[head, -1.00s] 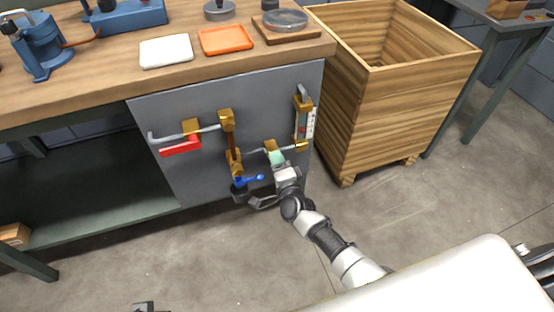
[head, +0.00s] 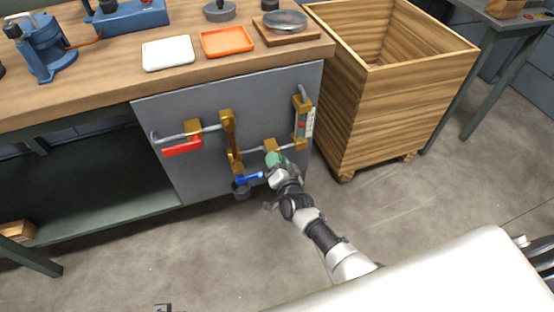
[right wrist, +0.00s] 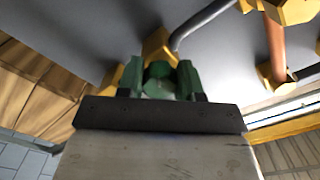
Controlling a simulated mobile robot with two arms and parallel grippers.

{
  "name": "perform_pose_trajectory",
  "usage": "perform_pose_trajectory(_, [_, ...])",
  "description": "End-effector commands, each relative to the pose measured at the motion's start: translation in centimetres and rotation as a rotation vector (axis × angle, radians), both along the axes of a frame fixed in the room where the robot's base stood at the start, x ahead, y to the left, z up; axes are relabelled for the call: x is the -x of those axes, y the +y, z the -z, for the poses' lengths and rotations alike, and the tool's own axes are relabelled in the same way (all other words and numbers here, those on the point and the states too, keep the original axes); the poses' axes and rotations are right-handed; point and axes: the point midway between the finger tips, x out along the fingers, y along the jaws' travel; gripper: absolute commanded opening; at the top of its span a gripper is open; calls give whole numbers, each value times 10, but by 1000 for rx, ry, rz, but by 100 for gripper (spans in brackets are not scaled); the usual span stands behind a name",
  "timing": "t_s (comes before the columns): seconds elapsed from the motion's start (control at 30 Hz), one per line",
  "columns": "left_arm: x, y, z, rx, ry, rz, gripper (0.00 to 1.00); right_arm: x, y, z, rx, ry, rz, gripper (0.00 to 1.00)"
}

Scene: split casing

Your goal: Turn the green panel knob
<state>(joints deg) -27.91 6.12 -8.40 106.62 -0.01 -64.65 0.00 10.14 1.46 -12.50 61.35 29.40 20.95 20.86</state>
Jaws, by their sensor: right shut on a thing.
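The green knob (head: 275,159) sits on the lower right of the grey upright panel (head: 200,95), at the lower pipe below a brass fitting. My right gripper (head: 279,170) reaches it from the front and is shut on it. In the right wrist view the green knob (right wrist: 158,74) lies between the two fingers, in front of the panel. The gripper hides part of the knob, so its exact turn is hard to read. My left gripper does not clearly show.
A blue lever (head: 250,176) is close left of the knob, a red handle (head: 182,147) farther left, and a gauge (head: 303,122) above right. A wooden crate (head: 390,110) stands right of the bench (head: 110,80). Open floor lies in front.

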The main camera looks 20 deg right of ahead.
Motion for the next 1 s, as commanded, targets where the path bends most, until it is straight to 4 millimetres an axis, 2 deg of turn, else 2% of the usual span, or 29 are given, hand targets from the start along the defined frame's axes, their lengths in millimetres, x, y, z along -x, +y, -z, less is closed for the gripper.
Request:
perform_pose_trajectory(0.5, [0,0,2,1,-2,1,27,1,2,2,18,5,-3,12])
perform_pose_trajectory(0.53, [0,0,2,1,-2,1,27,1,2,2,18,5,-3,39])
perform_pose_trajectory(0.67, [0,0,2,1,-1,1,27,1,1,2,17,3,-2,59])
perform_pose_trajectory(0.7, [0,0,2,1,-1,1,27,1,1,2,17,3,-2,61])
perform_pose_trajectory(1.0, [0,0,1,1,-1,0,27,3,0,1,17,2,-1,61])
